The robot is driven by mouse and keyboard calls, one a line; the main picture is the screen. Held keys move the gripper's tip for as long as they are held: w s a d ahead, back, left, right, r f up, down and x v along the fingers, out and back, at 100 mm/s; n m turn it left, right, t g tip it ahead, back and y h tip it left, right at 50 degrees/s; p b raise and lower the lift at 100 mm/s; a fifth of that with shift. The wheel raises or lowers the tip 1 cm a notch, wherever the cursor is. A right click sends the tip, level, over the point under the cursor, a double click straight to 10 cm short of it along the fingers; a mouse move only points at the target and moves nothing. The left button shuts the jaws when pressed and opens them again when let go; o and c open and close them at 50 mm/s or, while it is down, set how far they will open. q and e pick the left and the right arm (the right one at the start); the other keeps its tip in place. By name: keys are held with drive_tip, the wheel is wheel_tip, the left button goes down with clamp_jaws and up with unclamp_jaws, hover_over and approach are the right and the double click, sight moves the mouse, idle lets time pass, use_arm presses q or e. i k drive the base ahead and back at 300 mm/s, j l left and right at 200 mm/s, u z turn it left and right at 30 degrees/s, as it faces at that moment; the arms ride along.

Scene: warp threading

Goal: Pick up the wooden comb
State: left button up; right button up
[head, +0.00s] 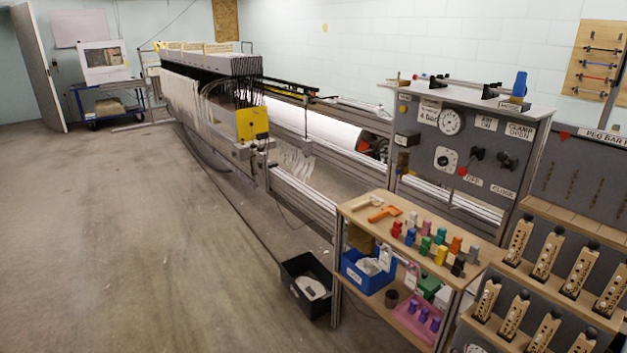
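A pale, wood-coloured flat piece (366,202) lies at the far left end of the wooden cart top (350,214). It may be the wooden comb, but it is too small here to make out teeth. An orange handled tool (384,214) lies just in front of it. Neither of my grippers shows in the head view.
Several coloured pegs (428,238) stand on the cart top. Below are a blue bin (368,280) and a pink tray (418,322). A black bin (306,288) sits on the floor left of the cart. A grey control panel (470,140) rises behind. The left floor is clear.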

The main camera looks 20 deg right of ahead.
sight(374, 199)
drive_tip(key=i+j, duration=0.1)
drive_tip(key=i, duration=0.8)
drive_tip(key=i+j+z, duration=0.1)
drive_tip(key=i, duration=0.8)
